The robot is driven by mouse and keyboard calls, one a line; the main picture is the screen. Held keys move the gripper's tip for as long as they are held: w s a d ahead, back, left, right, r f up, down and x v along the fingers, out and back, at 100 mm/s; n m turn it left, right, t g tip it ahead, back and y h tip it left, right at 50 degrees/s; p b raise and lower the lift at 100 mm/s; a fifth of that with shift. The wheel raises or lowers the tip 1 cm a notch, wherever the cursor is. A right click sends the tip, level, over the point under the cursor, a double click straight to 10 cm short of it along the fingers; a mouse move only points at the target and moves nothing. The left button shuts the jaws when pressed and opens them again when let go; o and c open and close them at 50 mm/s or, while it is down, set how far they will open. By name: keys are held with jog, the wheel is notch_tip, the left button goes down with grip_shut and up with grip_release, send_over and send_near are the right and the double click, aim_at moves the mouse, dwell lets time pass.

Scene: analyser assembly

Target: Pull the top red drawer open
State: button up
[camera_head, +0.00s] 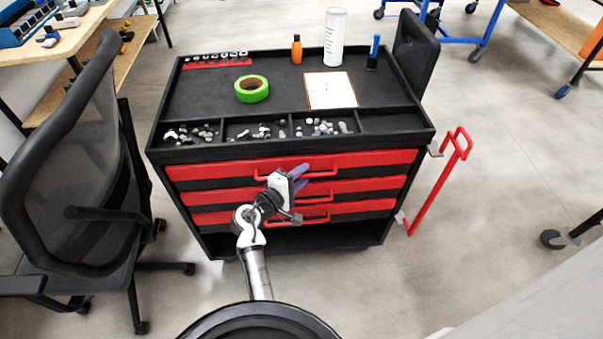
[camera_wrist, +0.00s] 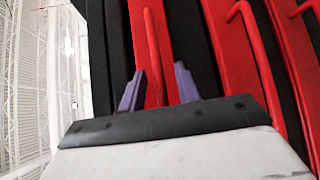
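The top red drawer (camera_head: 375,160) is the highest of three in the black cart and looks shut. Its red bar handle (camera_head: 322,173) runs across the front, partly hidden by my gripper. My gripper (camera_head: 299,178) is at this handle with its purple fingers toward the drawer front. In the wrist view, my gripper (camera_wrist: 159,88) has its fingers apart, with the top handle's red bar (camera_wrist: 154,60) between them. Gaps show beside the bar, so the fingers do not look closed on it.
The middle drawer handle (camera_head: 313,197) is just below, and also shows in the wrist view (camera_wrist: 262,60). A black chair (camera_head: 75,170) stands left of the cart. A red side handle (camera_head: 438,185) sticks out at right. Tape (camera_head: 251,88) and a bottle (camera_head: 297,49) sit on top.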

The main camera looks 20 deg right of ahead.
jog(key=shift+d, duration=0.15)
grip_shut()
jog(key=shift+f, duration=0.1)
dwell(0.3)
